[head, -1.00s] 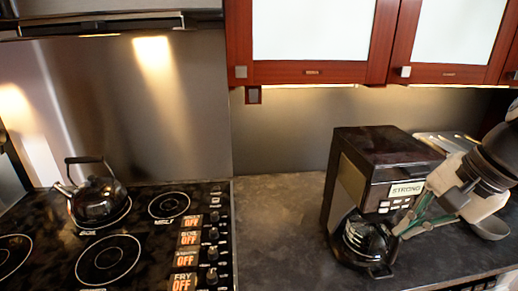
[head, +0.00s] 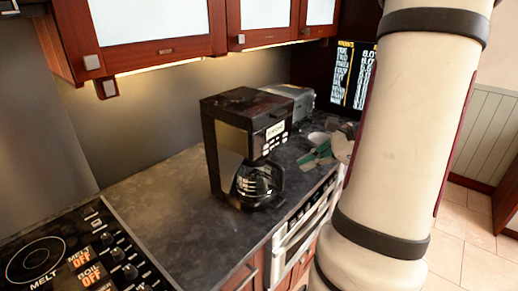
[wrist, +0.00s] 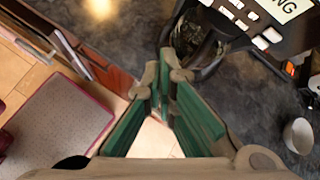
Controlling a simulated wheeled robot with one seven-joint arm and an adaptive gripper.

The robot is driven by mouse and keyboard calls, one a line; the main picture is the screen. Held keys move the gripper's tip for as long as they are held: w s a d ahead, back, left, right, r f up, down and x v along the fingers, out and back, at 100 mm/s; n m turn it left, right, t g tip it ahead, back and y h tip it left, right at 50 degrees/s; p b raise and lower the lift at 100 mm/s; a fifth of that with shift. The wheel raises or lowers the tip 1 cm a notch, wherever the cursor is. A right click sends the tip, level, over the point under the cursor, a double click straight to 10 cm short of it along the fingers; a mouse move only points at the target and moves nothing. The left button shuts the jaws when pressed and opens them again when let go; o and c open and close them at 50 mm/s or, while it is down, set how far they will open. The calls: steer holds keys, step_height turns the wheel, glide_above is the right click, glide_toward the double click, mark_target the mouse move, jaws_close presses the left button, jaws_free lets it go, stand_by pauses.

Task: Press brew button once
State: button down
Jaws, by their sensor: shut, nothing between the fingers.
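The black coffee maker (head: 222,115) stands on the dark counter. Its front panel has a display (head: 275,128) above several pale buttons (head: 271,146). In the wrist view a display (wrist: 290,8) ending in "NG" and several pale buttons (wrist: 240,16) show at the top right. I cannot tell which is the brew button. The glass carafe (head: 254,184) sits below the panel. My gripper (head: 308,160), with green fingers, is right of the coffee maker and apart from it. In the wrist view the shut fingertips (wrist: 165,75) are empty, below the buttons, near the carafe (wrist: 192,40).
A grey metal appliance (head: 292,98) stands behind the coffee maker, and a white bowl (head: 318,138) lies to its right. The stove (head: 75,260) is at the lower left. Cabinets (head: 160,45) hang above. Counter left of the coffee maker is clear. My arm covers the right side.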

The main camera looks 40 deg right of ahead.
mark_target(266, 147)
steer(key=shift+w, duration=0.1)
steer(key=w+b, duration=0.3)
steer(key=w, duration=0.5)
steer(key=shift+w+a, duration=0.35)
steer(key=shift+a, duration=0.05)
steer(key=shift+w, duration=0.1)
stand_by(1.3)
steer(key=shift+w, duration=0.3)
steer(key=shift+w, duration=0.35)
stand_by(0.6)
steer(key=shift+s, duration=0.8)
steer(key=shift+s+p, duration=0.1)
steer(key=shift+p, duration=0.2)
